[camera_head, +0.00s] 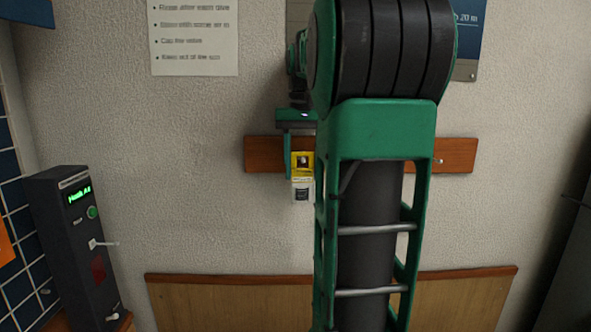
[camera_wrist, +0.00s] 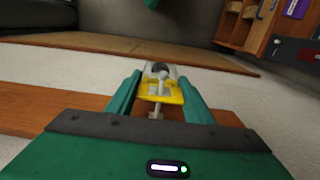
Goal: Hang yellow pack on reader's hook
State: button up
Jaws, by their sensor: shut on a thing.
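The yellow pack (camera_head: 307,171) has a pale lower part and is in front of the wooden rail on the wall. My gripper (camera_head: 300,176) is shut on it, pointing down, with my arm hiding its right side. In the wrist view the yellow pack (camera_wrist: 174,97) sits between the two green fingers of my gripper (camera_wrist: 160,80). A metal peg (camera_wrist: 156,110) shows at the pack; I cannot tell whether the pack is still around it. The reader (camera_head: 80,225) is a dark upright box at left with a green lit display. Its light-coloured hook (camera_head: 104,243) sticks out from the front and looks empty.
The wooden rail (camera_head: 262,155) runs behind my arm, with another peg (camera_head: 438,161) at its right. A wooden panel (camera_head: 230,300) stands low along the wall. A paper notice (camera_head: 195,35) hangs above. The wall between rail and reader is clear.

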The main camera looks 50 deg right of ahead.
jog(key=shift+f, duration=0.15)
jog(key=o, duration=1)
jog(key=shift+o, duration=0.2)
jog(key=shift+w+a+r, duration=0.1)
jog(key=shift+r, duration=2.65)
jog(key=shift+a+r, duration=0.1)
jog(key=shift+r, duration=2.6)
jog(key=s+a+f+n, duration=0.1)
jog(key=a+f, duration=0.3)
jog(key=f, duration=0.4)
jog(key=s+a+f, duration=0.3)
jog(key=a+f, duration=0.2)
jog(key=f, duration=0.4)
jog(key=shift+s+n, duration=0.15)
jog(key=shift+n, duration=0.25)
jog(key=shift+o, duration=0.5)
jog(key=s+a+f+n, duration=0.1)
jog(key=s+a+f, duration=0.3)
jog(key=f, duration=0.4)
jog(key=s+a+f, duration=0.4)
jog(key=s+f, duration=0.1)
jog(key=f, duration=0.3)
jog(key=shift+s+f+n, duration=0.25)
jog(key=shift+s+n, duration=0.1)
jog(key=shift+n, duration=0.05)
